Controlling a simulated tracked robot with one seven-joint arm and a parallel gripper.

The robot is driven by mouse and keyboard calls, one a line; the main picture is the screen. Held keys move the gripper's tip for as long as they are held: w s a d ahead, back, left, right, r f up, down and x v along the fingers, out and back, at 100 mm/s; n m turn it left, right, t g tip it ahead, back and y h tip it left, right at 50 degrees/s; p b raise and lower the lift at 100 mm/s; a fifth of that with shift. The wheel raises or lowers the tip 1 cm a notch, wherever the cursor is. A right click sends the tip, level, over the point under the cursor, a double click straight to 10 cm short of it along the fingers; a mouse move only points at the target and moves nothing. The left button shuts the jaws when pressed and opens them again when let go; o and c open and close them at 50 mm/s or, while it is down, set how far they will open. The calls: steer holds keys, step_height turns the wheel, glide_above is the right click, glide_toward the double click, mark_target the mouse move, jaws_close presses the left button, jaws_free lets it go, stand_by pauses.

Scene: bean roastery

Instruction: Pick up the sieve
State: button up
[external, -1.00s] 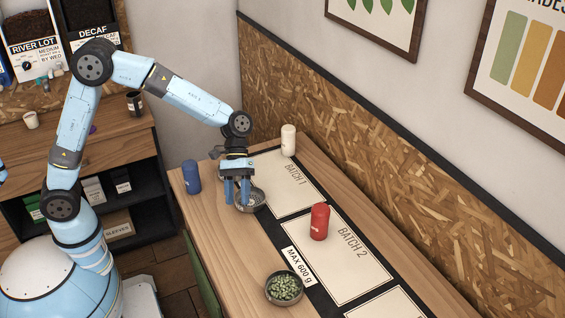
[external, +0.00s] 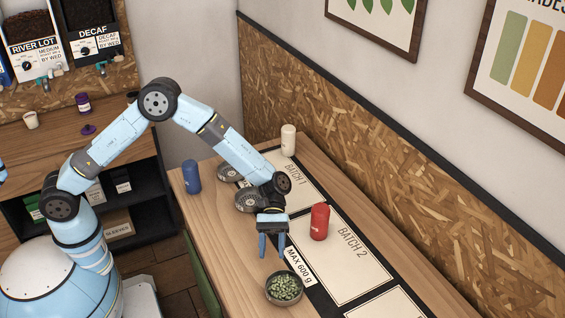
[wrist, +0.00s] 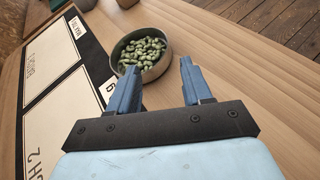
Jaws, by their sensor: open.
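A round, grey-rimmed bowl (external: 284,299) full of green beans stands on the wooden table near its front edge. It also shows in the wrist view (wrist: 163,66), just beyond my fingertips. Two round grey metal dishes, one farther back (external: 229,172) and one nearer (external: 246,203), sit farther along the table, partly behind my arm. I cannot tell from their shapes which of these is the sieve. My gripper (external: 272,254) is open and empty, pointing down above the table just behind the bean bowl. In the wrist view its fingers (wrist: 160,72) are spread apart, short of the bowl.
A red canister (external: 319,222) stands on the batch mat (external: 355,268), right of my gripper. A blue canister (external: 192,177) and a cream canister (external: 288,140) stand farther back. A "MAX 600 g" label (external: 299,266) lies beside the bowl. Bare wood lies left of my gripper.

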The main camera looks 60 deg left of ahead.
glide_toward(267, 291)
steer(key=shift+s+d+f, duration=0.2)
steer(key=shift+d+f, duration=0.9)
steer(key=shift+s+x, duration=0.15)
steer(key=shift+x, duration=1.2)
steer(key=shift+s+x, duration=0.15)
steer(key=shift+x, duration=1.25)
steer(key=shift+a+r, duration=0.15)
steer(key=shift+c, duration=0.3)
jaws_close()
